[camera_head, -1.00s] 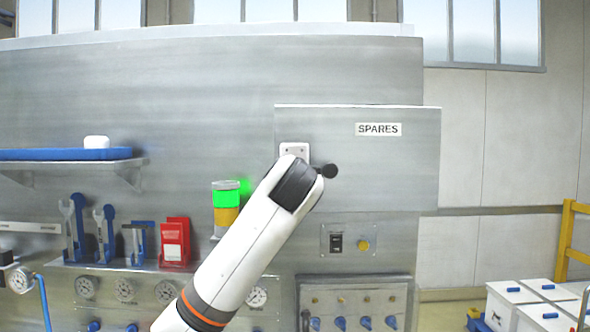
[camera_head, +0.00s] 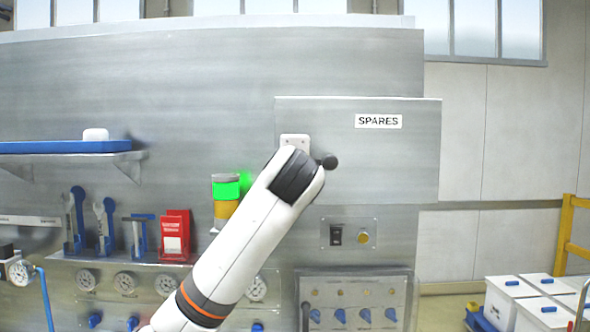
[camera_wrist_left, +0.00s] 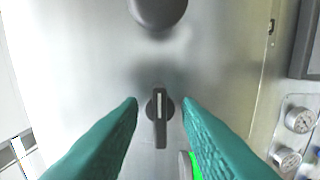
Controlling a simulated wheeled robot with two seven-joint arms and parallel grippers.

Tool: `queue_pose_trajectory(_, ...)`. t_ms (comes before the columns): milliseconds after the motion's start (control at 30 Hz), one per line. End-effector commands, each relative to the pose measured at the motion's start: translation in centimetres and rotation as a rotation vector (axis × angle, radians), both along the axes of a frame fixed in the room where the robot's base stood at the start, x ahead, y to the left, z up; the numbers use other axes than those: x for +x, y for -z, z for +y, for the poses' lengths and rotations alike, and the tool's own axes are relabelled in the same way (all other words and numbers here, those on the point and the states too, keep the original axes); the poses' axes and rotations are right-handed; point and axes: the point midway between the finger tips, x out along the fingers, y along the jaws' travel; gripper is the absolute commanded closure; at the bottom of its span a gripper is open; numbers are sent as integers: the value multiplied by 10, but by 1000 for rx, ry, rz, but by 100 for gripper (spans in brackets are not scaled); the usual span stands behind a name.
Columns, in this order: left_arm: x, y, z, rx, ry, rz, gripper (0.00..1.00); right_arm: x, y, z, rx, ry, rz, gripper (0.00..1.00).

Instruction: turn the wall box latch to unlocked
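The wall box (camera_head: 400,165) is a grey metal box with a SPARES label on the panel at centre right. Its latch (camera_wrist_left: 160,128) is a small black turn handle with a white line, seen in the left wrist view. Its bar lies along that picture's vertical. My left gripper (camera_wrist_left: 160,103) is open, with one teal finger on each side of the latch and a gap to both. In the head view my left arm hides the latch and the gripper. A black round knob (camera_head: 330,162) sticks out beside the arm; it also shows above the latch in the wrist view (camera_wrist_left: 158,10). My right gripper is out of view.
A lit green and amber signal light (camera_head: 226,190) stands just left of my arm. A switch plate (camera_head: 349,234) and a panel with several blue knobs (camera_head: 353,300) are below the box. A blue tray (camera_head: 60,147) lies on a shelf at left. White crates (camera_head: 510,295) stand at lower right.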

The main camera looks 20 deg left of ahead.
Motion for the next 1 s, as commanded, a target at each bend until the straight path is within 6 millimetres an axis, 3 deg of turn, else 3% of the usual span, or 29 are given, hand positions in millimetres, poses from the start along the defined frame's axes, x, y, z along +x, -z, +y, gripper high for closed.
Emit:
queue_pose_trajectory(200, -42, 5, -13, 1, 5, -6, 69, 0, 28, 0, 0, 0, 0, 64)
queue_pose_trajectory(500, -94, 3, -28, 1, 3, -2, 69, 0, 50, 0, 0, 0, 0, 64)
queue_pose_trajectory(700, -105, 2, -31, 1, 2, 0, 69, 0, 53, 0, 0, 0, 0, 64)
queue_pose_trajectory(1000, -105, 1, -31, 1, 1, 1, 69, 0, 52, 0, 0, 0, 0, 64)
